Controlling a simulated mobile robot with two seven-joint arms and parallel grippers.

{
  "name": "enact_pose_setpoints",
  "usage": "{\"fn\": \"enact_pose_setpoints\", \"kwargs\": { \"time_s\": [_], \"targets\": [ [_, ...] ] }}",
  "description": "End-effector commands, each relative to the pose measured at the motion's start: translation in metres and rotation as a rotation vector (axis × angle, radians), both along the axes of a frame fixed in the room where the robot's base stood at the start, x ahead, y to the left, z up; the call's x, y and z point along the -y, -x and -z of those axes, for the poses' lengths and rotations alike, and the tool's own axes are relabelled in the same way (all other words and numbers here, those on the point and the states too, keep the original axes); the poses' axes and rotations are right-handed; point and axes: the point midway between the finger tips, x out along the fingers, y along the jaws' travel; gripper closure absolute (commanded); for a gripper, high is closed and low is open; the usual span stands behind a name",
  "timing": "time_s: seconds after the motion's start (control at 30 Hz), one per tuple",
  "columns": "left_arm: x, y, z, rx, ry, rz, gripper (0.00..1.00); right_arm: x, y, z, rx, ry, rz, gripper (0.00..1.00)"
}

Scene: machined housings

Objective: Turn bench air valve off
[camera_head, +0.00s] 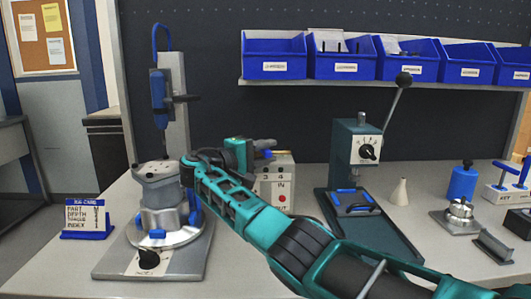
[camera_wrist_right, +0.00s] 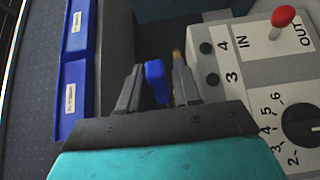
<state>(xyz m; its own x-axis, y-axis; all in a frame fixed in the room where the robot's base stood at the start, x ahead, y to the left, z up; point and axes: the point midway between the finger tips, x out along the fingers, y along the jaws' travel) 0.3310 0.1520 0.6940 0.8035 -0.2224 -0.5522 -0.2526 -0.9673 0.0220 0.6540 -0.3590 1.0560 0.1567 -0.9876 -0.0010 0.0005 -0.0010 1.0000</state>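The bench air valve shows as a small blue handle (camera_head: 267,153) behind the grey IN/OUT control box, with most of the valve hidden by my right gripper. My right gripper (camera_head: 263,148) reaches across the bench to it. In the right wrist view the blue handle (camera_wrist_right: 156,82) lies between the two fingers (camera_wrist_right: 157,88), closer to the left-hand finger. A gap shows between it and the other finger, so the gripper looks open. A brass-coloured tip (camera_wrist_right: 177,55) shows by the right-hand finger. My left gripper is not in view.
The control box (camera_head: 280,178) has a red-knobbed lever (camera_wrist_right: 283,16) and a dial close to my gripper. A grey fixture (camera_head: 160,215) stands left, a green lever press (camera_head: 357,150) right. Blue bins (camera_head: 275,57) hang above. A blue card stand (camera_head: 88,218) is far left.

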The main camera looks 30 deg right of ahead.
Motion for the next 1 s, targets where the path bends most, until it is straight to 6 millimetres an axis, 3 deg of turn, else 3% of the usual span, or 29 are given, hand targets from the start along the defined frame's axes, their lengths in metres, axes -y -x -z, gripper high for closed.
{"fn": "enact_pose_setpoints", "kwargs": {
  "time_s": [0.1, 0.33, 0.47, 1.0],
  "targets": [
    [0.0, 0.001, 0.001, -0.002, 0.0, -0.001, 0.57, 0.0, 0.0, 0.0, 0.0, 0.0, 0.0, 0.57],
    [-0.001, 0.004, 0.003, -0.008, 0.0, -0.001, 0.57, -0.001, 0.0, 0.0, 0.0, 0.001, -0.001, 0.57],
    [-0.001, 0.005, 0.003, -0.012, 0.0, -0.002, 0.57, -0.011, 0.001, 0.0, 0.0, 0.0, -0.004, 0.57],
    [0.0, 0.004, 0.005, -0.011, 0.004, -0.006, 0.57, -0.114, 0.018, 0.0, -0.001, 0.0, -0.002, 0.57]
  ]
}}
